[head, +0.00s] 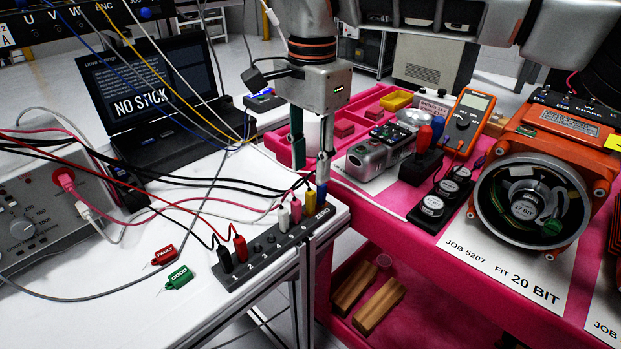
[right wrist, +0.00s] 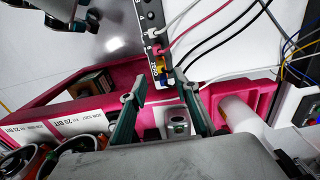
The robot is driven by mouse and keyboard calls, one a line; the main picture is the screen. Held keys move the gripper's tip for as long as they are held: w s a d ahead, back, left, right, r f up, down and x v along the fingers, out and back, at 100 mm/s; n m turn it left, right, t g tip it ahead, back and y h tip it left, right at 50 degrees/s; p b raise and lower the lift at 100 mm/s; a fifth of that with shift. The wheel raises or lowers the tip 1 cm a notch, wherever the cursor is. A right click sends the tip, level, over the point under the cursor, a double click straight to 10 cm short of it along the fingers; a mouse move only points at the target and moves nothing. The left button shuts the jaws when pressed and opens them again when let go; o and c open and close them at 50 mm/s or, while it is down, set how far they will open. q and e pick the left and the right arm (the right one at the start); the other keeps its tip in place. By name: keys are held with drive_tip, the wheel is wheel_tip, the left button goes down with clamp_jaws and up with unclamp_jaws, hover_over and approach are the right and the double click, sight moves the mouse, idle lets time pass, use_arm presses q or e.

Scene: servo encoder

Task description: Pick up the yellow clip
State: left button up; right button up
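The yellow clip (head: 309,201) stands upright on the dark numbered terminal strip (head: 262,254), near the strip's far right end. A blue clip (head: 321,196) is close to its right and a pink clip (head: 296,210) to its left. My right gripper (head: 310,172) points down above this end of the strip, its two fingers apart and nothing between them. One fingertip appears just above the blue clip; I cannot tell if they touch. In the right wrist view, the yellow clip (right wrist: 161,64) shows beyond the open fingers (right wrist: 156,90). My left gripper is not in view.
White, red and black clips with leads share the strip. Red and green tags (head: 179,277) lie on the white table. A laptop (head: 150,90) stands behind. The pink bench (head: 400,225) at right holds a multimeter (head: 467,117), a metal device and an orange motor unit (head: 545,165).

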sight(313, 191)
drive_tip(key=shift+w+f, duration=0.1)
drive_tip(key=shift+w, duration=0.25)
drive_tip(key=shift+d+f, duration=0.1)
drive_tip(key=shift+f, duration=0.25)
drive_tip(key=shift+s+f+b, duration=0.2)
drive_tip(key=shift+f+b, duration=0.1)
drive_tip(key=shift+f, duration=0.8)
wheel_tip(313, 191, down, 4)
drive_tip(key=shift+w+d+f+b, duration=0.15)
drive_tip(key=shift+f+b, duration=0.1)
drive_tip(key=shift+b, duration=0.45)
drive_tip(key=shift+f, duration=0.2)
drive_tip(key=shift+w, duration=0.1)
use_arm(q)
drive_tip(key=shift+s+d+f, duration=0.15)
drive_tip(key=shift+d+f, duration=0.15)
use_arm(e)
drive_tip(key=shift+r, duration=0.15)
